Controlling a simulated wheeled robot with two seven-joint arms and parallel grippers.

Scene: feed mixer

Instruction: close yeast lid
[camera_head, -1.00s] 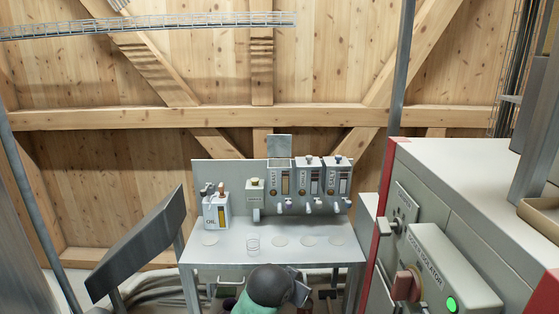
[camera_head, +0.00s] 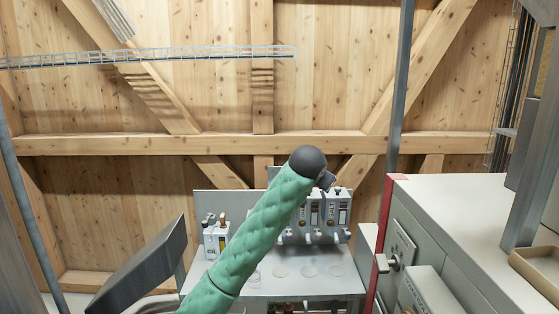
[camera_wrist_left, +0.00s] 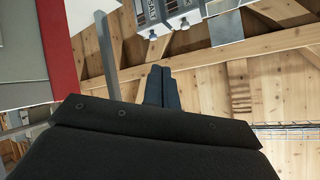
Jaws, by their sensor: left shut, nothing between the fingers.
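A raised grey lid plate (camera_wrist_left: 226,28) shows at the top of the left wrist view, standing open on a dispenser; I cannot read a yeast label. In the head view only a sliver of the plate (camera_head: 273,172) shows beside my arm, which hides most of that dispenser. My left gripper (camera_wrist_left: 162,70) is shut and empty, its fingertips below the dispensers in the wrist view and apart from the lid. My right gripper is not in view.
Two closed grey dispensers (camera_head: 329,212) stand right of my arm over a metal table (camera_head: 345,284). An oil can (camera_head: 215,240) stands on the left. A red-edged grey cabinet (camera_head: 455,205) is close on the right. The space above the dispensers is open.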

